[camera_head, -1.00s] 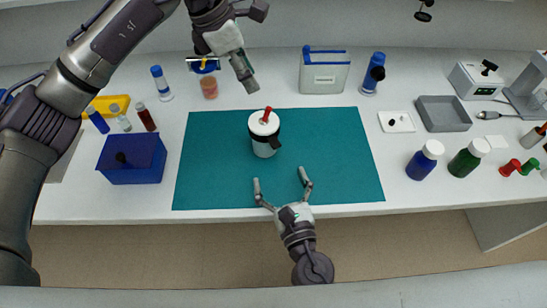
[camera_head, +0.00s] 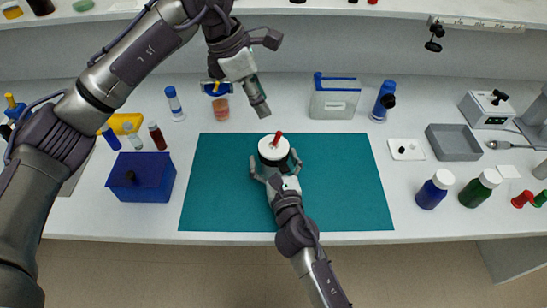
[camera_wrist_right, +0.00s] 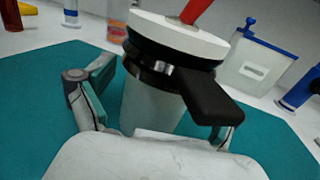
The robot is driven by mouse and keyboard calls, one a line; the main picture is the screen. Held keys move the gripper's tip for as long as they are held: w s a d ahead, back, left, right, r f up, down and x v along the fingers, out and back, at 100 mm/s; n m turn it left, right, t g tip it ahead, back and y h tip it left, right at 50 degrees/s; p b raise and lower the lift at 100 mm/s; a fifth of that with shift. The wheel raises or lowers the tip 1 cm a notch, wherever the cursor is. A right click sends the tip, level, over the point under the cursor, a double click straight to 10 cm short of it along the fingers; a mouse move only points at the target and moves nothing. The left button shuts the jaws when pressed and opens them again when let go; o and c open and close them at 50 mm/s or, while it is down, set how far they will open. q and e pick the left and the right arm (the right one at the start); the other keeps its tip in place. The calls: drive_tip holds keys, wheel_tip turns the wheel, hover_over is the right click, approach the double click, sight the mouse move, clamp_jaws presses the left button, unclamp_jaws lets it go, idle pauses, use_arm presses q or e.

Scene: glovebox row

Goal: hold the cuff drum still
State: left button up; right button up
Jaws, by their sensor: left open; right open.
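The cuff drum (camera_head: 273,150) stands upright on the teal mat (camera_head: 340,190). It has a white top, a red peg on it and a black band with a black lever. In the right wrist view the drum (camera_wrist_right: 150,105) stands between the fingers of my right gripper (camera_wrist_right: 155,110), with the lever pointing right and toward the camera. My right gripper (camera_head: 272,168) is open around the drum from the near side; I cannot tell whether a finger touches it. My left gripper (camera_head: 258,100) is open and empty above the back of the table, behind the drum.
A blue box (camera_head: 140,180) stands left of the mat. A clear blue-lidded container (camera_head: 335,102) and a blue bottle (camera_head: 383,102) stand behind it. A grey tray (camera_head: 453,142), a white plate (camera_head: 406,150) and two white-capped bottles (camera_head: 433,190) are at right. The mat around the drum is clear.

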drive_tip(key=c, duration=1.3)
drive_tip(key=shift+c, duration=0.2)
